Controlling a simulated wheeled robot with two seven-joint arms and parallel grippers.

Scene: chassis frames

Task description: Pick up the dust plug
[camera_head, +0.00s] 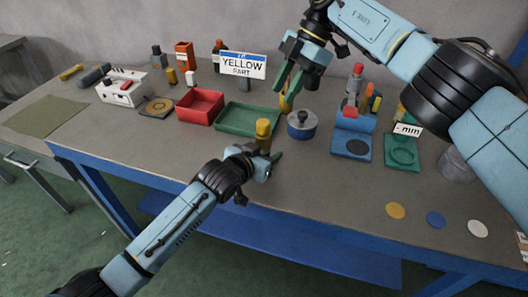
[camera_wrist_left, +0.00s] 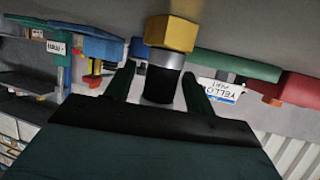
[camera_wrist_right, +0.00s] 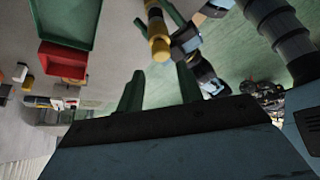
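An upright yellow-and-dark part (camera_head: 263,128) stands near the table's front edge; I take its yellow upper end for the dust plug, but cannot be sure. In the upside-down left wrist view, its yellow hex section (camera_wrist_left: 171,33) and dark cylinder (camera_wrist_left: 160,80) show. My left gripper (camera_wrist_left: 157,80) is open, its fingers on either side of the dark cylinder, with a gap on at least one side. My right gripper (camera_head: 287,85) is open and empty above the table; a yellow piece (camera_head: 286,102) shows below its fingers. The right wrist view shows a banded yellow part (camera_wrist_right: 159,46) ahead of the fingers.
Blue (camera_head: 338,146) and green (camera_head: 399,150) fixtures stand at right. Coloured discs (camera_head: 436,219) lie at the front right. The front left tabletop is clear.

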